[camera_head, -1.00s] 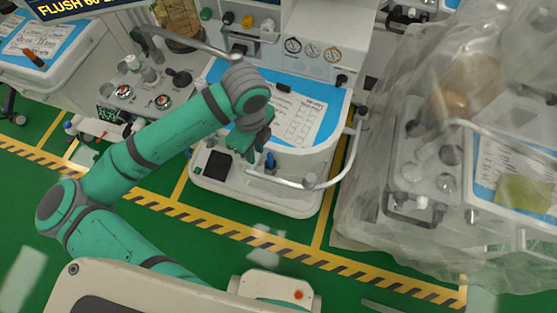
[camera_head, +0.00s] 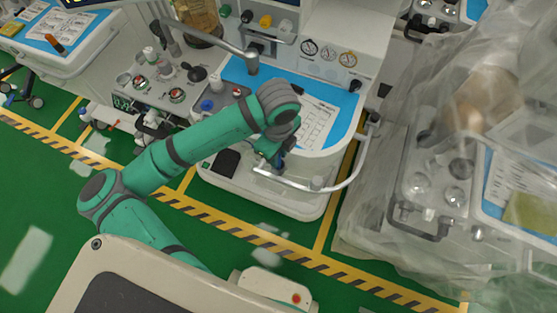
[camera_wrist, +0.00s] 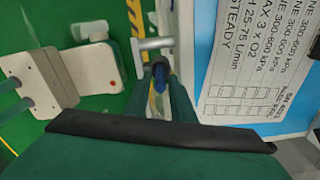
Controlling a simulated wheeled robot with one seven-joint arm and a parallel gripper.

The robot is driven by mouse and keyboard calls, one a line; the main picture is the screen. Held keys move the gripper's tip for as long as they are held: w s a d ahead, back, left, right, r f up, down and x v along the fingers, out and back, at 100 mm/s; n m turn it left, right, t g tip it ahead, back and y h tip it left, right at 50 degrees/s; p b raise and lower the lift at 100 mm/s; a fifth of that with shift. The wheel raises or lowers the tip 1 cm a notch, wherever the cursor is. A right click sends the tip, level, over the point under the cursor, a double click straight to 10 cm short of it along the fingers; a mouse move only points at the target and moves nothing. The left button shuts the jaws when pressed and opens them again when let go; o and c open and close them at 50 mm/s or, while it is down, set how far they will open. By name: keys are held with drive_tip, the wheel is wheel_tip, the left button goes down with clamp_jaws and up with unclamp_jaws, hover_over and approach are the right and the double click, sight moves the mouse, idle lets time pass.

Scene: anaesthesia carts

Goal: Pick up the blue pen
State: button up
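A small dark blue piece, apparently the blue pen (camera_head: 281,160), shows beside the curved front rail of the middle cart. It also shows in the wrist view (camera_wrist: 160,74), at the far end of my fingers. My gripper (camera_head: 270,150) reaches down over the cart's front edge, right by the blue piece. In the wrist view my two dark green fingers (camera_wrist: 161,88) lie either side of it, with a narrow gap between them. Whether they touch it is unclear. Much of the blue piece is hidden by my fingers and wrist.
The curved metal rail (camera_head: 335,186) runs close to my gripper. The cart's blue worktop (camera_head: 340,97) holds a printed sheet (camera_head: 316,124). A blue knob (camera_head: 207,104) stands left of it. A cart under clear plastic (camera_head: 430,190) is at right. Green floor (camera_head: 45,195) is open at left.

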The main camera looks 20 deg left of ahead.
drive_tip(key=shift+f, duration=1.55)
clamp_jaws()
drive_tip(key=shift+r, duration=0.15)
